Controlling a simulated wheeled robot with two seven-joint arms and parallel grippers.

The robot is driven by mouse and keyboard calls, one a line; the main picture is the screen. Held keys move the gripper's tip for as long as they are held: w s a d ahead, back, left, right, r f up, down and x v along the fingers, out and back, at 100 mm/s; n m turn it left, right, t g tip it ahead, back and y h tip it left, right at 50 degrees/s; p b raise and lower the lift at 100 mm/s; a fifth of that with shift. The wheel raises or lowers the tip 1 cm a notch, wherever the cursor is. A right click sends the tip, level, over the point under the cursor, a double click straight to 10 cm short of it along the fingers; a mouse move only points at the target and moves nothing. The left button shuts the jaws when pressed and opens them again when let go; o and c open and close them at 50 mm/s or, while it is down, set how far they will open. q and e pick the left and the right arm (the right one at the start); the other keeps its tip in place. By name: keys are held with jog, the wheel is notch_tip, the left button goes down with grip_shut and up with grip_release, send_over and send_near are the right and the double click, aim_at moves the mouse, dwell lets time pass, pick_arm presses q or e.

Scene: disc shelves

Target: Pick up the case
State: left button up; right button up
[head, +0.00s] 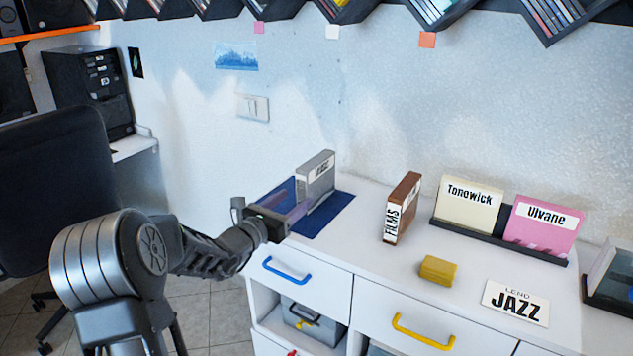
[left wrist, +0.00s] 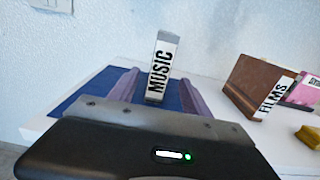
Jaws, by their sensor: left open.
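A grey case (head: 316,177) stands upright on a dark blue mat (head: 333,212) at the left end of the white cabinet. In the left wrist view the case (left wrist: 162,68) shows a white spine label reading MUSIC. A brown case (head: 401,208) labelled FILMS stands upright to its right, and it also shows in the left wrist view (left wrist: 246,85). My left gripper (head: 299,208) is at the mat, just in front of the grey case. Its two purplish fingers are apart, with the grey case between and beyond them in the wrist view. My right gripper is not in view.
A dark rack (head: 559,261) holds a cream Tonewick case (head: 468,206) and a pink Ulvane case (head: 541,225). A yellow block (head: 438,269) and a JAZZ card (head: 515,302) lie in front. A black chair (head: 55,190) stands at the left.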

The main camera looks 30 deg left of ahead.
aim_at(301, 194)
pick_arm(q)
jog(key=shift+w+a+f, duration=0.1)
jog(key=shift+w+f, duration=0.05)
jog(key=shift+w, duration=2.5)
grip_shut()
